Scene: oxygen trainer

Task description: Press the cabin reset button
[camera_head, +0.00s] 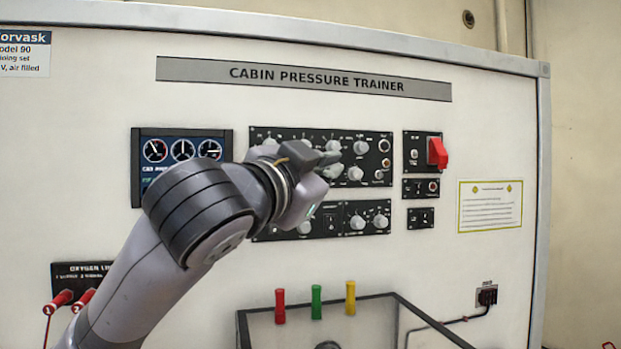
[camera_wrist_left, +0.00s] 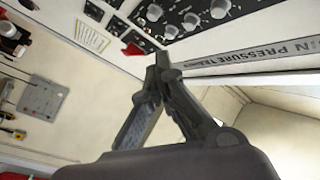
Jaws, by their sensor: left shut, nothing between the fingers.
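A wide black control panel (camera_head: 367,135) with several grey knobs is on the white trainer board, under the "CABIN PRESSURE TRAINER" strip (camera_head: 300,78). Small round fittings line its right edge, one of them at its upper right (camera_head: 384,146). I cannot read which control is the cabin reset button. My left gripper (camera_head: 332,158) is in front of this panel, covering part of its knobs. Its fingers are shut and empty; in the left wrist view the fingertips (camera_wrist_left: 162,61) meet just below the knob panel (camera_wrist_left: 190,14). Contact with the panel cannot be told. My right gripper is out of view.
A red guard cover (camera_head: 437,153) sticks out from a small panel on the right; it shows in the left wrist view too (camera_wrist_left: 132,49). A display (camera_head: 150,150) is left of the knobs. Red, green and yellow handles (camera_head: 316,302) stand at a tray below.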

